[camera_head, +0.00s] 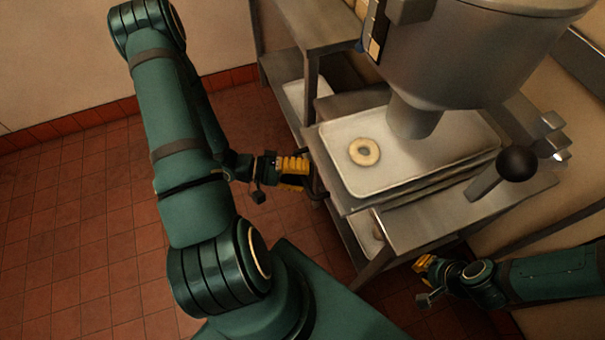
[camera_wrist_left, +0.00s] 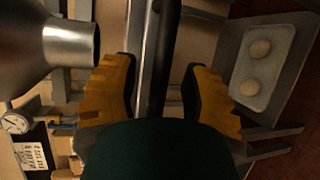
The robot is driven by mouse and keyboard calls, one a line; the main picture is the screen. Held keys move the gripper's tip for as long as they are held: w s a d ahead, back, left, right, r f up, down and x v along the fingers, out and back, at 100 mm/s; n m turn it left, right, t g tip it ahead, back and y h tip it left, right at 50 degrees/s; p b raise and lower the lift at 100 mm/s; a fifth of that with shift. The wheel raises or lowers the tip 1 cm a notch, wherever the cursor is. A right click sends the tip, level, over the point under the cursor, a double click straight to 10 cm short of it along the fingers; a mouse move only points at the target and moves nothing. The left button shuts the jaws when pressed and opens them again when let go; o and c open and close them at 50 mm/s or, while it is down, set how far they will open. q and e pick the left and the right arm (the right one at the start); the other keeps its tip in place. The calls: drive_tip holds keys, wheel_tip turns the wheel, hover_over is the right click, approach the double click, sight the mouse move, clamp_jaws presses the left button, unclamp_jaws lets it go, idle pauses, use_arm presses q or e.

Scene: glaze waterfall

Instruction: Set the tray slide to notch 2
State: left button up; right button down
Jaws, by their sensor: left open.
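The tray slide (camera_head: 345,207) is a steel frame under the hopper, with a pale tray (camera_head: 440,155) on it that holds one ring doughnut (camera_head: 364,152). A dark handle (camera_head: 318,182) sticks out at its left side. My left gripper (camera_head: 306,174) is at this handle. In the left wrist view, the yellow fingers of my left gripper (camera_wrist_left: 163,95) stand apart, with the dark handle bar (camera_wrist_left: 160,55) running between them; contact cannot be told. My right gripper (camera_head: 424,275) is low at the right, in front of the stand, away from the handle. The notches cannot be made out.
The steel hopper (camera_head: 465,60) hangs over the tray, its nozzle close above it. A black ball lever (camera_head: 517,163) stands at the right. The left floor is clear.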

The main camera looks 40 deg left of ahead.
use_arm(q)
drive_tip(key=v, duration=1.2)
drive_tip(key=shift+s, duration=0.1)
